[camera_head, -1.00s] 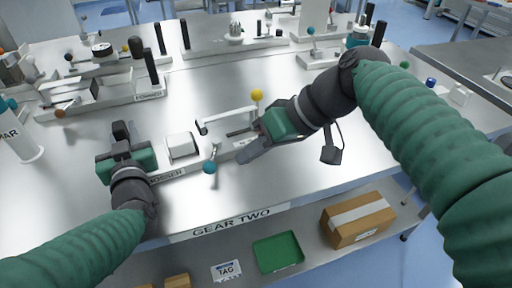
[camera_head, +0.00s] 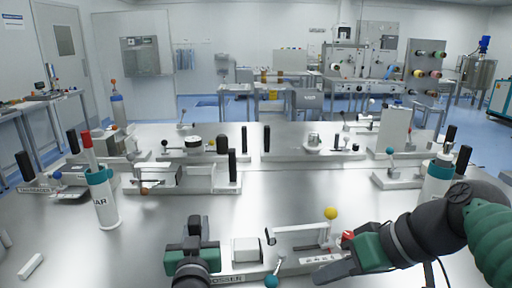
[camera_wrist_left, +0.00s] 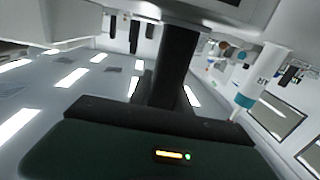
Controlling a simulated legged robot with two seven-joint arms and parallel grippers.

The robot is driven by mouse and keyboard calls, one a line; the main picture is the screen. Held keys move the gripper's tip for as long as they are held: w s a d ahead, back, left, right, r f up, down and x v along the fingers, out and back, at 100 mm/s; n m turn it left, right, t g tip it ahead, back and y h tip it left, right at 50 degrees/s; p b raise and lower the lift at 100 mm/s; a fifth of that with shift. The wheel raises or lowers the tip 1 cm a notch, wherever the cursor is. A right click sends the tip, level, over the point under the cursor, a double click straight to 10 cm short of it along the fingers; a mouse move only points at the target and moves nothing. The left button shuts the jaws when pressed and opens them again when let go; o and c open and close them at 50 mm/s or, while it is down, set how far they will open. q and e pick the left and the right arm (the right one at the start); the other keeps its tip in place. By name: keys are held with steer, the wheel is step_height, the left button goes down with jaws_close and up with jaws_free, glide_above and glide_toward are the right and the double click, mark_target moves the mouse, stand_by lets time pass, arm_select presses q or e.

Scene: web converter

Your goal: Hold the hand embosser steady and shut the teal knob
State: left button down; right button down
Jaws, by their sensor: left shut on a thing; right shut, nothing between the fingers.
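The hand embosser (camera_head: 247,268) lies at the front middle of the bench in the head view. It has a grey base, a white block and a lettered front edge. Its teal knob (camera_head: 271,281) is a ball low at the front edge. A yellow ball (camera_head: 330,213) tops a white lever at its right. My left gripper (camera_head: 195,238) is shut at the embosser's left end, on a dark upright part of it. The left wrist view shows a dark bar (camera_wrist_left: 175,65) rising from the gripper. My right gripper (camera_head: 325,272) is shut and empty beside the embosser's right end, right of the teal knob.
A red knob (camera_head: 347,237) shows just behind my right gripper. A white bottle with teal collar (camera_head: 103,200) stands at left, another (camera_head: 438,178) at right near my right arm. Several lever fixtures (camera_head: 190,180) stand behind. Bare steel lies between bottle and embosser.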

arm_select(q)
steer(key=shift+f, duration=0.2)
steer(key=c, duration=1.5)
jaws_free()
steer(key=o, duration=0.4)
steer(key=shift+w+a, duration=0.1)
steer(key=shift+w, duration=0.1)
steer(key=shift+r, duration=0.2)
steer(key=shift+s, duration=0.1)
steer(key=s, duration=0.7)
steer(key=shift+s+d, duration=0.2)
steer(key=shift+d, duration=0.2)
steer(key=shift+f, duration=0.1)
